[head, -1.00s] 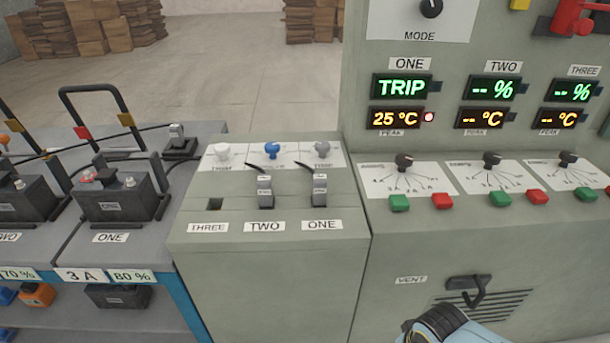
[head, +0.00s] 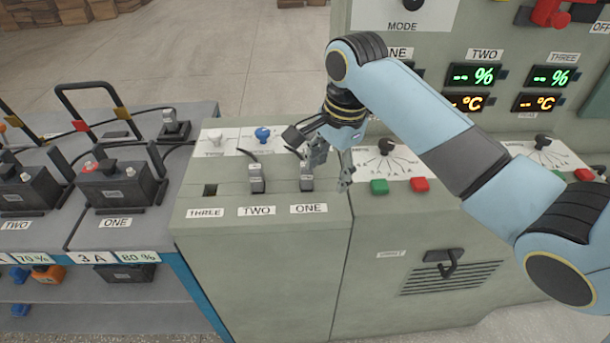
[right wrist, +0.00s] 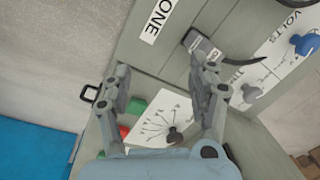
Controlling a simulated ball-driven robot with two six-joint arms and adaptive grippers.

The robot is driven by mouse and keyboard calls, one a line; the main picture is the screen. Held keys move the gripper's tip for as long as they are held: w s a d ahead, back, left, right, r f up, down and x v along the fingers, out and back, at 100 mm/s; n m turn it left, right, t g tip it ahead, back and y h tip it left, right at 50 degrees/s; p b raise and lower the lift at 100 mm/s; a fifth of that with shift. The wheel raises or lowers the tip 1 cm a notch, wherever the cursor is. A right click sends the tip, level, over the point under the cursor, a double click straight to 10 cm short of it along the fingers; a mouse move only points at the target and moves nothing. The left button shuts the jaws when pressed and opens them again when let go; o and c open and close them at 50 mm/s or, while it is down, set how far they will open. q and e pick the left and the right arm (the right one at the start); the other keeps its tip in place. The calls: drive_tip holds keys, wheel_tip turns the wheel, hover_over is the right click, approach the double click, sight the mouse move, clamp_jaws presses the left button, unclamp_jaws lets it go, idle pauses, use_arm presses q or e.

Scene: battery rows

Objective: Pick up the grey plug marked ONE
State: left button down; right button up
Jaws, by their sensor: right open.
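The grey plug (head: 307,180) stands in the socket above the ONE label (head: 309,209) on the sloped green-grey cabinet, with a black cable behind it. My right gripper (head: 333,172) is open and empty, just above and to the right of this plug. In the right wrist view the plug (right wrist: 203,47) is beyond the fingertips of my right gripper (right wrist: 165,82), near the right finger and not between the fingers. The finger hides part of it. My left gripper is not in view.
A similar plug (head: 256,178) stands at TWO; the THREE socket (head: 210,190) is empty. White and blue knobs (head: 262,134) are behind. The control panel with green (head: 379,187) and red buttons (head: 419,185) is at the right. Batteries (head: 118,188) stand on the left rack.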

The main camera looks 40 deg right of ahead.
sight(306, 172)
drive_tip(key=w+d+r+m, duration=0.2)
drive_tip(key=w+r+m, duration=0.3)
drive_tip(key=w+m, duration=0.1)
drive_tip(key=shift+m+g+y, duration=0.3)
drive_tip(key=shift+y, duration=0.1)
drive_tip(key=f, duration=0.3)
drive_tip(key=a+f, duration=0.1)
drive_tip(key=f, duration=0.1)
drive_tip(key=shift+w+f, duration=0.15)
drive_tip(key=shift+f, duration=0.15)
drive_tip(key=f, duration=0.1)
drive_tip(key=a+f, duration=0.1)
drive_tip(key=f, duration=0.2)
drive_tip(key=shift+a+f, duration=0.1)
drive_tip(key=shift+a, duration=0.25)
drive_tip(key=shift+w+f, duration=0.1)
drive_tip(key=shift+f, duration=0.35)
clamp_jaws()
drive_tip(key=shift+r, duration=0.15)
